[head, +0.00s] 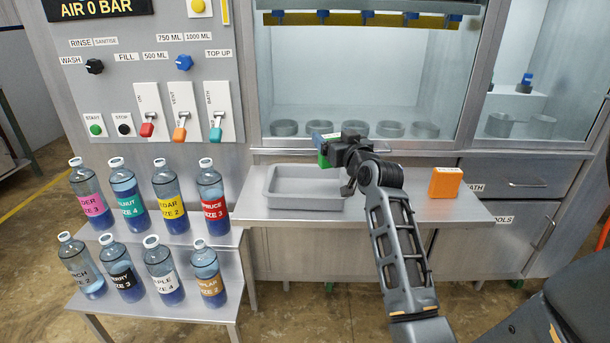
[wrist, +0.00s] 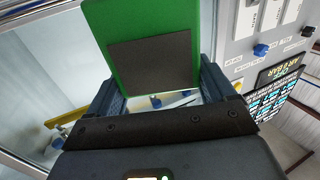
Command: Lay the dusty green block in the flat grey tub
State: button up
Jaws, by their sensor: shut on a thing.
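A green block (head: 323,160) is held in my gripper (head: 328,148), which is shut on it. In the wrist view the green block (wrist: 140,22) fills the space between the two fingers (wrist: 160,90); its near face carries a dark grey square. Only part of the block shows in the head view, behind the gripper. The flat grey tub (head: 290,202) rests on the metal shelf, and its visible inside is empty. The gripper and block appear above the tub's back right part; the exact height is unclear.
An orange block (head: 446,182) sits on the metal shelf (head: 405,212) right of my arm. Several labelled bottles (head: 170,197) stand on a two-step rack at left. A glass-fronted cabinet (head: 300,75) and a switch panel (head: 150,60) rise behind.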

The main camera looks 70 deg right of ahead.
jog(key=shift+w+a+f+p, duration=0.1)
jog(key=shift+w+a+f, duration=0.8)
jog(key=shift+f, duration=0.55)
jog(key=shift+w+a+f+p, duration=0.15)
jog(key=shift+w+a+f, duration=0.75)
jog(key=shift+f, duration=0.5)
jog(key=shift+w+a+f+p, duration=0.1)
jog(key=shift+w+a+f, duration=0.8)
jog(key=shift+f, duration=0.55)
jog(key=shift+f, duration=0.2)
jog(key=o, duration=0.9)
jog(key=shift+r, duration=0.1)
